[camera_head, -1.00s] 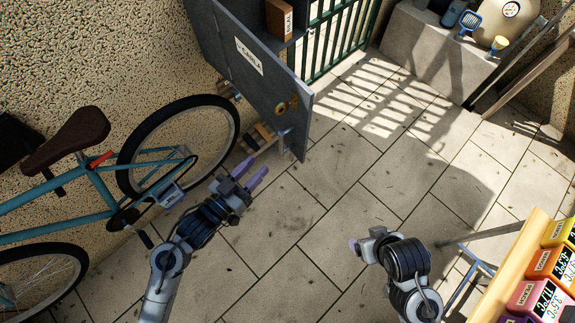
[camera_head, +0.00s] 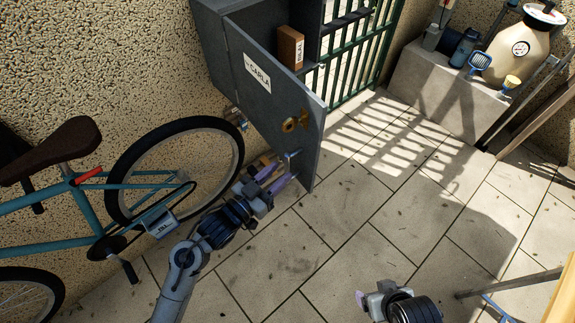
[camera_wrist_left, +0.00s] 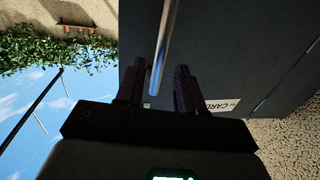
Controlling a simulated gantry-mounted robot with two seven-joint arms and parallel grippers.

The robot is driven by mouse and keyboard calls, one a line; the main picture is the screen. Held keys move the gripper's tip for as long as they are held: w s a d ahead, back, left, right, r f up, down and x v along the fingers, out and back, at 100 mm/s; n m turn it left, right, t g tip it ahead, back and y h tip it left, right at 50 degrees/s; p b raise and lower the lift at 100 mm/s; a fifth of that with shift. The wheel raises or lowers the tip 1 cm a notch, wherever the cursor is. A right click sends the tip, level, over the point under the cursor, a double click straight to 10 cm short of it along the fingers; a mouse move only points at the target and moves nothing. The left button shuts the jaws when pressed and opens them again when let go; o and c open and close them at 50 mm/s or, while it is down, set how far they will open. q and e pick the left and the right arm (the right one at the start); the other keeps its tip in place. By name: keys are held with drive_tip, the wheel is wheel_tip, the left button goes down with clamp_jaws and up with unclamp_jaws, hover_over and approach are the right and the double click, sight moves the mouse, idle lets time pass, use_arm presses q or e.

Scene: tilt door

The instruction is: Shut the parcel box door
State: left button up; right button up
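The parcel box door (camera_head: 265,107) is dark grey, with a white name label (camera_head: 257,77) and a brass lock (camera_head: 296,122). It stands open, swung out from the grey box (camera_head: 212,35). A metal handle (camera_head: 289,158) sticks out near its lower end. My left gripper (camera_head: 279,177) is open at the handle. In the left wrist view the handle bar (camera_wrist_left: 166,45) runs between the two fingers (camera_wrist_left: 157,85), with gaps on both sides; contact is not clear. My right gripper (camera_head: 362,298) is low in the head view, away from the door; its opening is unclear.
A brown parcel (camera_head: 290,47) stands in the open box. A teal bicycle (camera_head: 55,240) leans by the wall at left. A green gate (camera_head: 365,55) is behind the box. The paved floor (camera_head: 350,215) is mostly clear.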

sight(287, 166)
use_arm(q)
drive_tip(key=shift+x, duration=2.1)
drive_tip(key=shift+c, duration=0.4)
clamp_jaws()
